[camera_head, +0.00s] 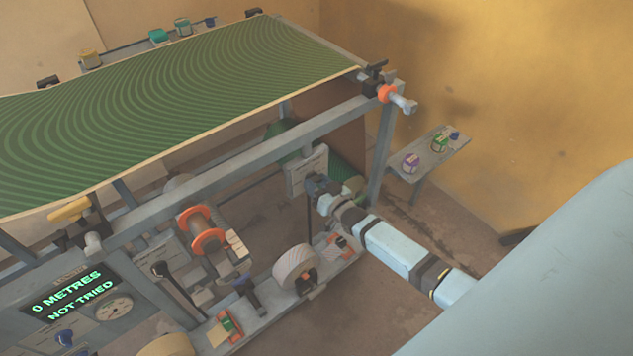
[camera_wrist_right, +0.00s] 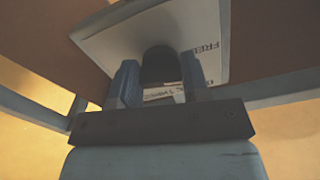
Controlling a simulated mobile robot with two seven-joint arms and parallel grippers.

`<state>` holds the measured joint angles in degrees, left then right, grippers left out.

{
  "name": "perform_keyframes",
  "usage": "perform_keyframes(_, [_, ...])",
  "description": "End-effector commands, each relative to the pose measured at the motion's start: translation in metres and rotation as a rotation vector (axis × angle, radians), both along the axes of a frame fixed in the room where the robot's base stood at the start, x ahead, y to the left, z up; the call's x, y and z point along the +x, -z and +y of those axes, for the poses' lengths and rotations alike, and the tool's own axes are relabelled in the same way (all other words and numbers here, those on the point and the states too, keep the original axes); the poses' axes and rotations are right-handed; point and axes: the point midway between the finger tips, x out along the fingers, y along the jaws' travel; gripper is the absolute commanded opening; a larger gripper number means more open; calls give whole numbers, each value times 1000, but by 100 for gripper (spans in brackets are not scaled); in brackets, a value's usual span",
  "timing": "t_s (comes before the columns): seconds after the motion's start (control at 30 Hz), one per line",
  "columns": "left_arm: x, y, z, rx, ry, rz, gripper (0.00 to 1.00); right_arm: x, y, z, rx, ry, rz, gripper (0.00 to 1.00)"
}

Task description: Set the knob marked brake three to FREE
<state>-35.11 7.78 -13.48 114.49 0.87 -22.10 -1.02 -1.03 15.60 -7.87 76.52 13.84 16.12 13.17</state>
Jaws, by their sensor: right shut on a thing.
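A pale plate (camera_head: 307,160) hangs on the press frame, and my right gripper (camera_head: 318,187) is up against its lower part. In the right wrist view the same plate (camera_wrist_right: 110,42) carries the word FREE, upside down, near its right edge. A dark knob (camera_wrist_right: 160,62) stands on the plate between the two blue-grey fingers of my right gripper (camera_wrist_right: 160,85), which is shut on it. The gripper hides the knob in the head view. Small print between the fingers is partly covered and cannot be read, nor can the knob's pointing. My left gripper is not in view.
The press frame's grey beam (camera_head: 250,150) runs above my right arm, with green striped cloth (camera_head: 190,95) over it. A grey roller (camera_head: 295,268) and orange-flanged spool (camera_head: 208,240) lie below left. A display (camera_head: 75,293) reads "0 METRES NOT TRIED". A small side table (camera_head: 430,158) holds small items.

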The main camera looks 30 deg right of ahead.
Motion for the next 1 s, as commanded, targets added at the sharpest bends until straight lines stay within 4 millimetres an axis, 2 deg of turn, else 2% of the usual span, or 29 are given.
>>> perform_keyframes(0.4, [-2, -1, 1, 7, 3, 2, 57, 0, 0, -1, -185, 0, -15, 19])
perform_keyframes(0.97, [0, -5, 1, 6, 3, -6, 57, 0, 0, -1, -211, 0, -17, 19])
perform_keyframes(1.0, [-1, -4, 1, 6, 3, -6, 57, 0, 0, -1, -211, 0, -17, 52])
